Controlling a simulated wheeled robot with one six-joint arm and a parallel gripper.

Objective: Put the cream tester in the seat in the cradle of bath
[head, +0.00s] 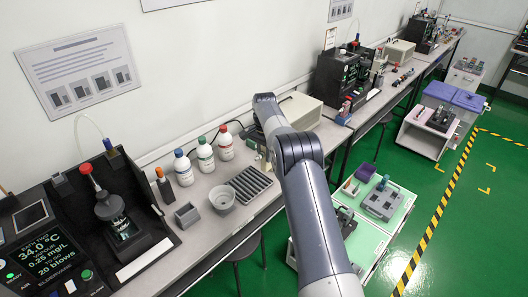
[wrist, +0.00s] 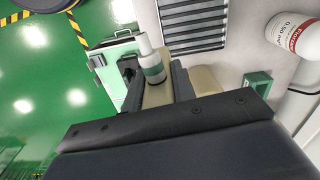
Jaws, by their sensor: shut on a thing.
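In the wrist view my gripper (wrist: 155,84) is shut on the cream tester (wrist: 158,97), which sits between the two dark fingers. A white end with a green band shows at its far end. My gripper is over the bench, well to the right of the bath.
Three capped bottles (head: 205,155) stand along the wall side of the bench. A grey ribbed rack (head: 249,184), a grey bowl (head: 222,197) and a small grey box (head: 187,215) stand in front. A green-topped cart (head: 368,235) stands beside the bench.

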